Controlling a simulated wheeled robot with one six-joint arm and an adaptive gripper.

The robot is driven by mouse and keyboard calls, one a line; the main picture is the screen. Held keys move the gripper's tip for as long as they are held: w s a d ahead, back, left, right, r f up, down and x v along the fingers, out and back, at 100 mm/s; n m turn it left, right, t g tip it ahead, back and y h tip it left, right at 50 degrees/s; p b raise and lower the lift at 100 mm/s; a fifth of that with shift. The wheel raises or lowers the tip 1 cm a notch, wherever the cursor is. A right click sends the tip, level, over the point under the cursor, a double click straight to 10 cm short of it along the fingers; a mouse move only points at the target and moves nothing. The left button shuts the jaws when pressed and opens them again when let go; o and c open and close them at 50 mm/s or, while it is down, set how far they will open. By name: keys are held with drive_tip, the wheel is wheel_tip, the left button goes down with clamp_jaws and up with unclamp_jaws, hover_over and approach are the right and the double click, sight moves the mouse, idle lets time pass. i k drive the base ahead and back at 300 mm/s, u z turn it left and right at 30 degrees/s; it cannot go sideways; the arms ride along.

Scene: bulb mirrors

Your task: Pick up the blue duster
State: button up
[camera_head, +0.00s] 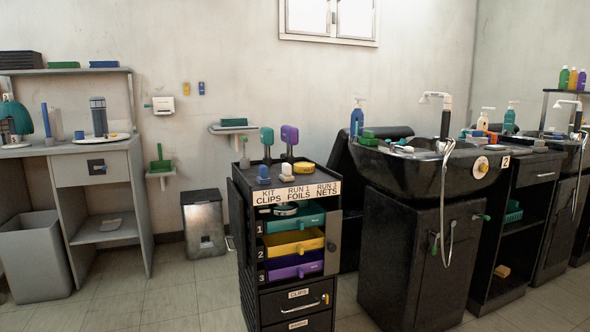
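A small blue upright piece (263,172) stands on the near left of the top of the black trolley (240,180); it looks like the blue duster, though it is too small to be sure. A paler piece of similar size (287,172) stands to its right, with a yellow round item (304,167) beside that. A taller blue upright piece (46,120) stands on the grey desk at the left. My gripper is not in view.
The trolley has teal (295,222), yellow (294,243) and purple (294,266) drawers and an opened side door (333,243). Black wash basins (430,172) stand to its right. A metal bin (204,225) stands behind left. Tiled floor (175,298) is clear at front left.

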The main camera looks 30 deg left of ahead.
sight(263, 179)
drive_tip(key=i, duration=0.25)
drive_tip(key=u, duration=2.4)
drive_tip(key=i, duration=1.35)
drive_tip(key=z, duration=1.2)
